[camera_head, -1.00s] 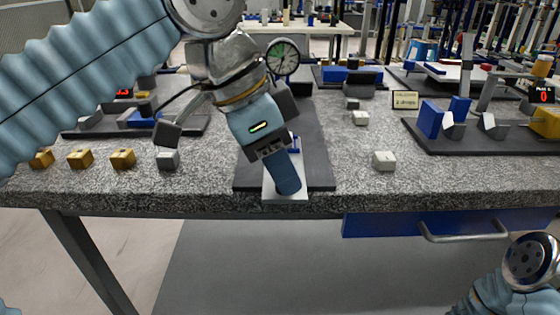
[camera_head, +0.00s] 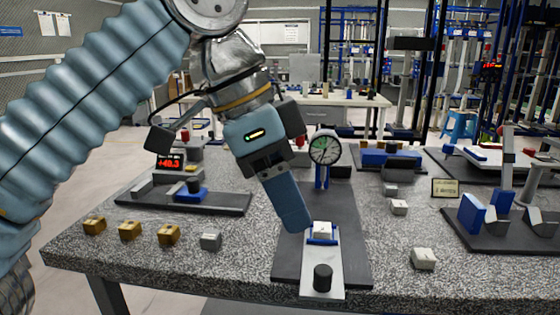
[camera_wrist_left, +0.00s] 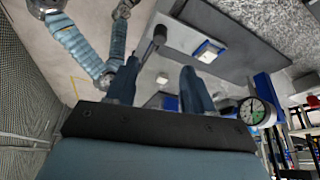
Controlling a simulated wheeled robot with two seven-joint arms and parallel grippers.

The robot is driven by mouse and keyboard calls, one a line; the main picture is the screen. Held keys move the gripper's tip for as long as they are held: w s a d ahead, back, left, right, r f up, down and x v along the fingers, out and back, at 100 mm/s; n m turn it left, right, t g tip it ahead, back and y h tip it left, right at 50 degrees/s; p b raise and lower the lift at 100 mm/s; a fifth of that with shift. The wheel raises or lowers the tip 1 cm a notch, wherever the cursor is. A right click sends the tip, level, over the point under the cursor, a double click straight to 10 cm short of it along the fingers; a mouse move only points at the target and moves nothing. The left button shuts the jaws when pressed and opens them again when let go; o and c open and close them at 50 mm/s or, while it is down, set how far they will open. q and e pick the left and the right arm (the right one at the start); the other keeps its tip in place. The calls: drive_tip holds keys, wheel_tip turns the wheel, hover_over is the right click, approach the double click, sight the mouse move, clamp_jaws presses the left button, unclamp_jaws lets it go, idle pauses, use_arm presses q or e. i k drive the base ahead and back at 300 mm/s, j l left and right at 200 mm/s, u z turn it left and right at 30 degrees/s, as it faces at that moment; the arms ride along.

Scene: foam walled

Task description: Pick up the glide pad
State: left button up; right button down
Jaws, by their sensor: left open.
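A small white block (camera_head: 322,229) sits in a blue holder on a light grey slide plate, under the dial gauge; it looks like the glide pad, though I cannot be sure. It also shows in the left wrist view (camera_wrist_left: 208,52), beyond the fingers. My left gripper (camera_head: 296,222) points down just left of this block, apart from it as far as I can tell. In the wrist view its two fingers (camera_wrist_left: 160,75) are spread with nothing between them. My right gripper is not seen in the head view.
A black knob (camera_head: 322,277) stands at the slide plate's near end. The dial gauge (camera_head: 324,148) rises behind the block. Brass blocks (camera_head: 129,229) and a grey block (camera_head: 210,241) line the left front. Another pale block (camera_head: 423,258) lies to the right.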

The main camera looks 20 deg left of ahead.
sight(322, 230)
drive_tip(key=k, duration=1)
